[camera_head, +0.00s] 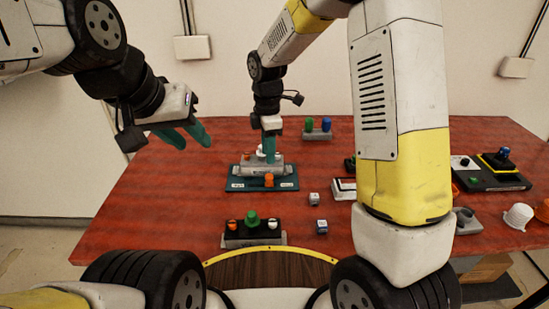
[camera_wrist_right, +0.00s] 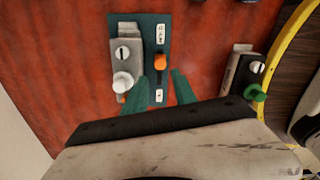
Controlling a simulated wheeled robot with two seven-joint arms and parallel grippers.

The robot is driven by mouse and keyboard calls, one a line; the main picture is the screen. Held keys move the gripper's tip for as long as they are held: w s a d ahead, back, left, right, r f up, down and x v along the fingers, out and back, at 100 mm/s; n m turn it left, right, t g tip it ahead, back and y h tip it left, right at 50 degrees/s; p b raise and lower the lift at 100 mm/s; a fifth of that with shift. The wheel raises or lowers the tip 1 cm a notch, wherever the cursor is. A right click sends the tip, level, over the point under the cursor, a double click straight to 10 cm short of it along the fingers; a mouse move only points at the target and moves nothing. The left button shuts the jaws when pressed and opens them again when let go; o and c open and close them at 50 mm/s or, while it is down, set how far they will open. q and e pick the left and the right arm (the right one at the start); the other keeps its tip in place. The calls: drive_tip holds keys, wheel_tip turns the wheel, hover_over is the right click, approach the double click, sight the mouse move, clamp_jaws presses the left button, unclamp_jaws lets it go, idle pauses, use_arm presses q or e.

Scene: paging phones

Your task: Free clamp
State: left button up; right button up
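A teal plate (camera_head: 287,184) with white labels lies on the red table; it also shows in the right wrist view (camera_wrist_right: 152,30). It appears to be the clamp fixture. An orange knob (camera_head: 269,180) stands on it, seen from above in the wrist view (camera_wrist_right: 160,62). A grey block (camera_head: 247,170) with a white knob (camera_wrist_right: 122,82) sits along the plate. My right gripper (camera_head: 269,152) is over the fixture, its teal fingers (camera_wrist_right: 160,82) apart and empty, with the orange knob just beyond their tips. My left gripper (camera_head: 190,138) is open and empty, raised over the table's left side.
A black box with a green knob (camera_head: 252,218) stands at the front. Two small white cubes (camera_head: 314,199) (camera_head: 321,226) lie right of the fixture. A block with green and blue knobs (camera_head: 318,130) is behind. More devices and a white cup (camera_head: 518,216) are at right. The table's left is clear.

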sight(268, 175)
wheel_tip(268, 175, down, 8)
drive_tip(key=shift+r, duration=0.1)
idle(0.4)
clamp_jaws()
drive_tip(key=shift+a, duration=0.15)
idle(1.2)
